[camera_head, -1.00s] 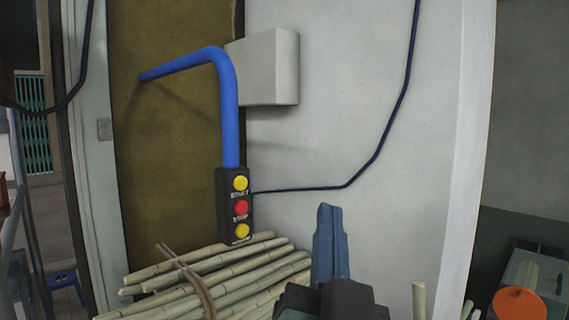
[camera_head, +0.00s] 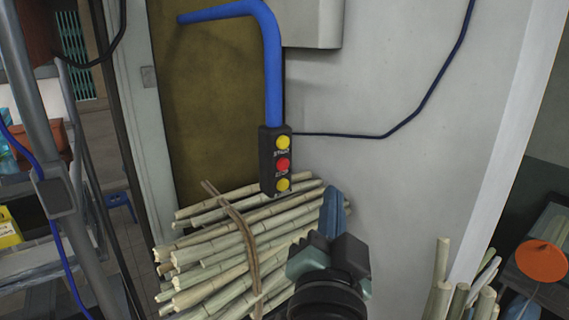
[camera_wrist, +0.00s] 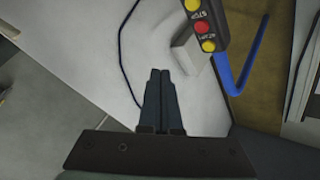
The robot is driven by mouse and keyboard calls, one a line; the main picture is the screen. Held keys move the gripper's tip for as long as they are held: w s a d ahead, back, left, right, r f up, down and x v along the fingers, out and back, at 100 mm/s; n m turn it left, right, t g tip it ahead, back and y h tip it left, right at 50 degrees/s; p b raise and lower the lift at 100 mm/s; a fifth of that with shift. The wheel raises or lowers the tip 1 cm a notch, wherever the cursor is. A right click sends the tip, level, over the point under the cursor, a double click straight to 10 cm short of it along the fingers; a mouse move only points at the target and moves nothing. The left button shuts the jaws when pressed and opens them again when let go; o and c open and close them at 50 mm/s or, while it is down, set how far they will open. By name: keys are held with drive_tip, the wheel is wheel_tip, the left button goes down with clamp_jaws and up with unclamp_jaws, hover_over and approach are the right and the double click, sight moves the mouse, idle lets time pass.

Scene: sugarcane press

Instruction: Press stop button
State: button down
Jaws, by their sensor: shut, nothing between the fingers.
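The red stop button (camera_head: 282,165) sits in the middle of a black control box (camera_head: 265,160), between a yellow start button (camera_head: 283,142) above and another yellow button (camera_head: 283,185) below. The box hangs at the lower end of a blue pipe (camera_head: 273,75). In the wrist view the box shows upside down at the top, with the red button (camera_wrist: 202,27) in its middle. My gripper (camera_head: 334,192) is shut and empty, its fingers pointing up, to the right of the box and below the red button's level. In the wrist view my gripper (camera_wrist: 161,72) is apart from the box.
A tied bundle of cane (camera_head: 225,250) lies below the box. A pale wall (camera_head: 400,190) with a dark cable (camera_head: 350,135) stands behind. More upright canes (camera_head: 440,275) and an orange round thing (camera_head: 541,260) are at the lower right. A metal rack (camera_head: 60,170) is at the left.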

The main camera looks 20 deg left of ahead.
drive_tip(key=w+a, duration=0.4)
drive_tip(key=a, duration=0.3)
drive_tip(key=shift+w, duration=0.3)
drive_tip(key=shift+b, duration=0.3)
idle(1.5)
drive_tip(key=shift+w+a, duration=0.2)
drive_tip(key=shift+a, duration=0.1)
drive_tip(key=shift+w+a, duration=0.25)
drive_tip(key=shift+a, duration=0.15)
idle(0.8)
drive_tip(key=shift+s+d, duration=0.1)
drive_tip(key=shift+d, duration=0.05)
drive_tip(key=shift+s+d, duration=0.4)
drive_tip(key=shift+d, duration=0.15)
drive_tip(key=s+d, duration=0.1)
drive_tip(key=d, duration=0.1)
drive_tip(key=s+d, duration=0.1)
drive_tip(key=d, duration=0.1)
drive_tip(key=shift+s+d, duration=0.1)
drive_tip(key=shift+s, duration=0.25)
